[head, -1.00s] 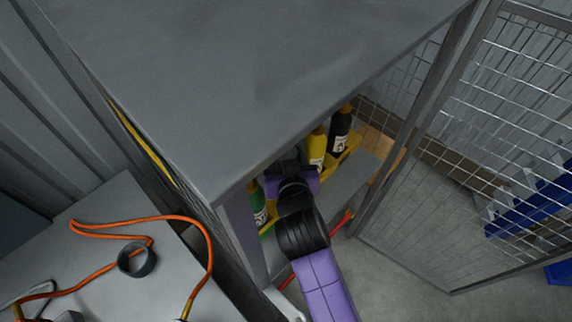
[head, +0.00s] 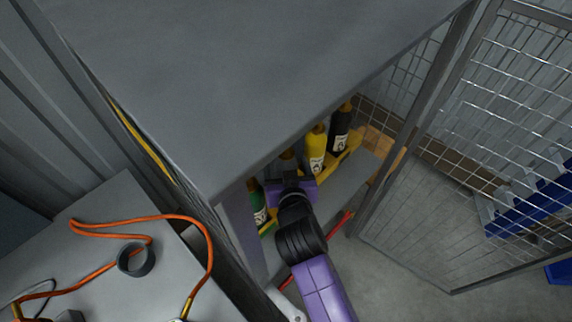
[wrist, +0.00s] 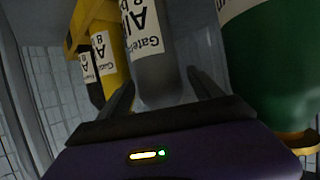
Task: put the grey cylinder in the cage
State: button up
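The grey cylinder (wrist: 158,75), with a white label, stands inside the cage (head: 374,199) in a row between the green cylinder (wrist: 275,60) and the yellow cylinder (wrist: 112,50). Its top shows just beyond my gripper in the head view (head: 287,160). My gripper (wrist: 163,92) is open, its two dark fingers apart on either side of the grey cylinder's lower part, with gaps visible. In the head view my gripper (head: 291,182) is at the cage's open front, under the roof edge. The cylinder's base is hidden in the head view.
A black cylinder (head: 339,130) stands beyond the yellow one (head: 316,148), along a yellow rack rail (head: 345,152). The cage's grey roof (head: 240,90) overhangs. The mesh door (head: 480,150) stands open at right. A grey table (head: 100,255) with an orange hose is at left.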

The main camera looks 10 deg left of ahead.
jog(key=shift+r, duration=0.1)
jog(key=shift+r, duration=0.15)
jog(key=v, duration=1.1)
jog(key=shift+s+b, duration=0.45)
jog(key=shift+d, duration=0.2)
jog(key=s+d+f, duration=0.2)
jog(key=s+d, duration=0.5)
jog(key=s+d+f, duration=0.3)
jog(key=s+d, duration=0.5)
jog(key=s+d+r+m+t+h, duration=0.1)
jog(key=s+d+r, duration=0.2)
jog(key=s, duration=0.4)
jog(key=s+d+r+m+h, duration=0.1)
jog(key=s+d+r+h, duration=0.1)
jog(key=s+d+r, duration=0.2)
jog(key=s+r, duration=0.1)
jog(key=s, duration=0.2)
jog(key=shift+s+d+r+m+t, duration=0.2)
jog(key=shift+r+m+t, duration=0.1)
jog(key=shift+r+t, duration=0.1)
